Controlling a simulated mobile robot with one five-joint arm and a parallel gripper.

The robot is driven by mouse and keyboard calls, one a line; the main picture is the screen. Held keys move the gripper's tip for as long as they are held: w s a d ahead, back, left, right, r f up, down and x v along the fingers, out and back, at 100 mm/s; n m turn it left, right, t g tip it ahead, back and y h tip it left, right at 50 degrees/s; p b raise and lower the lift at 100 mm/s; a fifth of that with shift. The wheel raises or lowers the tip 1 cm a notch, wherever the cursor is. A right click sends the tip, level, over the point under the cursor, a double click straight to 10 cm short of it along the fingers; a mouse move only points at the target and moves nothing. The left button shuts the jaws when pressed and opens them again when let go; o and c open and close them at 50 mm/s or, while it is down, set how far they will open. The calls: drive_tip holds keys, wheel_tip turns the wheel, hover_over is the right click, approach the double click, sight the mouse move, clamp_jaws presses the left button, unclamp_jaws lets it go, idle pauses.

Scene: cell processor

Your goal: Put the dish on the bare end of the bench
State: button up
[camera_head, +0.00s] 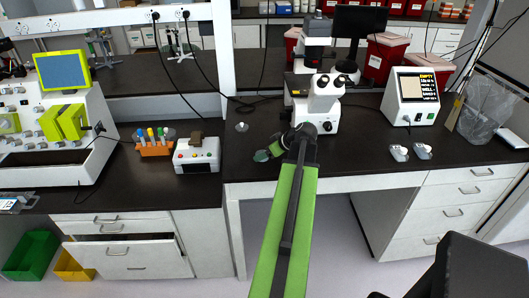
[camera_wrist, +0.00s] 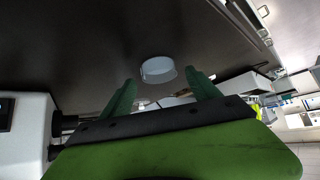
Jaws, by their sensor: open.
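The dish (camera_wrist: 158,69) is a small, round, clear-white piece lying on the dark bench top in the wrist view. It is just beyond and between the two dark green fingertips of my gripper (camera_wrist: 160,82), which is open with nothing held. In the head view, my gripper (camera_head: 273,150) is low over the bench, left of the microscope's base. The dark bench (camera_head: 350,162) runs under the microscope.
The white microscope (camera_head: 325,105) stands close to my wrist. A white box with a screen (camera_head: 414,97), two small white pieces (camera_head: 411,152) and a clear bag (camera_head: 484,112) are right. An orange tube rack (camera_head: 153,147) and a button box (camera_head: 197,155) are left. A small clear piece (camera_head: 241,127) stands behind.

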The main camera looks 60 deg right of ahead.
drive_tip(key=p+v, duration=0.6)
drive_tip(key=v, duration=0.4)
drive_tip(key=shift+s+r, duration=0.25)
drive_tip(key=shift+s, duration=0.05)
drive_tip(key=shift+a, duration=0.1)
drive_tip(key=w+a+f+y, duration=0.1)
drive_tip(key=w+a, duration=0.3)
drive_tip(key=w+a+f+g, duration=0.1)
drive_tip(key=w+a, duration=0.4)
drive_tip(key=w+a+f+g+y, duration=0.1)
drive_tip(key=w+a, duration=0.3)
drive_tip(key=w, duration=0.1)
drive_tip(key=shift+a+n+y, duration=0.15)
drive_tip(key=shift+n+y, duration=0.15)
drive_tip(key=shift+n, duration=0.1)
drive_tip(key=w+a+f+g, duration=0.15)
drive_tip(key=w+a, duration=0.25)
drive_tip(key=a, duration=0.5)
drive_tip(key=w+a+f+n+g, duration=0.1)
drive_tip(key=w+a+g, duration=0.15)
drive_tip(key=a, duration=0.65)
drive_tip(key=w+a+f+g, duration=0.1)
drive_tip(key=w+a, duration=0.3)
drive_tip(key=a, duration=0.5)
drive_tip(key=a+g+h, duration=0.1)
drive_tip(key=a, duration=1.6)
drive_tip(key=shift+a+f+g, duration=0.25)
drive_tip(key=shift+a+g, duration=0.05)
drive_tip(key=shift+g, duration=0.1)
